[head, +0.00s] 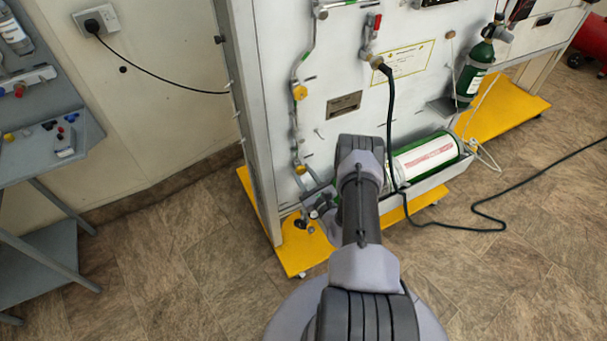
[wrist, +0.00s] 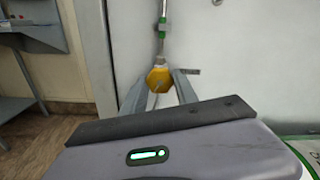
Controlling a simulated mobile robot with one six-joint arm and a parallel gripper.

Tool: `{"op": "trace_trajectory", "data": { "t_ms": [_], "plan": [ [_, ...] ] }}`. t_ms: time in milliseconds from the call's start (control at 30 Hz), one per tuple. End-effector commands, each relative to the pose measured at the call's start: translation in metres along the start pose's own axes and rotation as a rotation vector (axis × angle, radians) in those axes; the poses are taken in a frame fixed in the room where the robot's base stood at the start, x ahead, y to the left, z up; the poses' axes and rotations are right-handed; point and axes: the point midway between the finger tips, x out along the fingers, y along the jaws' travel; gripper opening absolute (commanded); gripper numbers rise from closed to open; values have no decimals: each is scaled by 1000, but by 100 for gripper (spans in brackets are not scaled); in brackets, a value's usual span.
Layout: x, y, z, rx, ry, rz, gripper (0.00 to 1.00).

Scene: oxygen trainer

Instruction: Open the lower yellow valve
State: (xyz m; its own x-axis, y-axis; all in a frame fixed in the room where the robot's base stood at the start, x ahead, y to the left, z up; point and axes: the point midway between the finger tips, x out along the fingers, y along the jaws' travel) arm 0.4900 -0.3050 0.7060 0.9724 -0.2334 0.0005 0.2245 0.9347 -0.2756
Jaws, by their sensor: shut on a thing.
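The lower yellow valve (head: 300,169) sits on the thin vertical pipe near the left edge of the white panel. In the wrist view, the yellow valve (wrist: 158,78) is straight ahead, with a green-banded pipe above it. My gripper (wrist: 159,93) has one finger on each side of the valve's front and is shut on it. In the head view my gripper (head: 308,192) is just below the valve, partly behind my arm. The handle's exact angle is hard to tell. The upper yellow valve (head: 300,92) is higher on the same pipe, clear of my gripper.
A green cylinder (head: 440,150) lies in a tray right of my arm. A small green cylinder (head: 474,72) stands farther right. A black hose (head: 389,120) hangs from the panel to the floor. A grey bench (head: 60,150) is at left. Yellow base (head: 290,262) juts out below.

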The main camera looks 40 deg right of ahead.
Motion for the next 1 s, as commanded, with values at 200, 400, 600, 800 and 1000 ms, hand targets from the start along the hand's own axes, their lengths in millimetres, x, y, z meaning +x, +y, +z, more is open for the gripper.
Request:
{"op": "trace_trajectory", "data": {
  "t_ms": [200,400,600,800,1000],
  "plan": [
    [0,0,-1,-129,2,1,0],
    [-1,0,-1,-206,2,1,0],
    [-1,0,-1,-241,2,1,0],
    [-1,0,-1,-248,2,1,0],
    [-1,0,-1,-248,2,1,0]
  ]
}}
